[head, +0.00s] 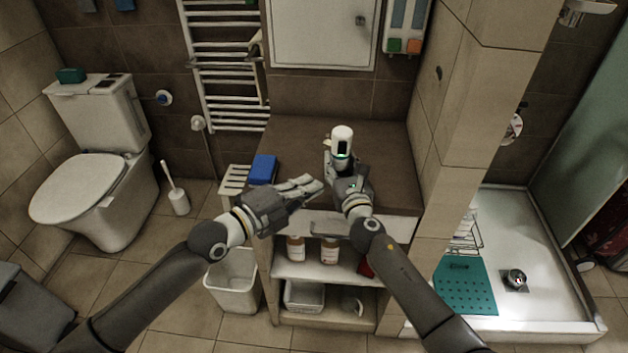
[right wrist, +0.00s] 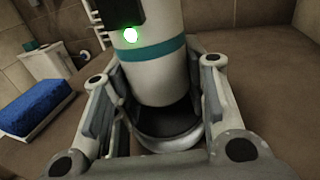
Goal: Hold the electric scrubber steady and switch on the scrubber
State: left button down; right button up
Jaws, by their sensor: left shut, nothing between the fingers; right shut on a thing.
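The electric scrubber (head: 342,140) is white with a dark panel and a teal band, and stands upright over the brown countertop. In the right wrist view the scrubber (right wrist: 155,75) shows a lit green light below its dark panel. My right gripper (head: 347,172) is shut on the scrubber's lower body, with fingers on both sides of it in the right wrist view (right wrist: 158,95). My left gripper (head: 312,187) is shut and empty, just left of the right gripper and below the scrubber, apart from it. The scrubber's lower end is partly hidden by the right gripper.
A blue sponge-like block (head: 263,169) lies at the counter's left side. The brown countertop (head: 290,135) is mostly clear behind the grippers. Bottles (head: 329,251) stand on the shelf below. A tiled pillar (head: 465,110) rises to the right, and a white bin (head: 232,280) stands lower left.

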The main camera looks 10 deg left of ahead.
dwell(0.3)
jog(key=o, duration=1.3)
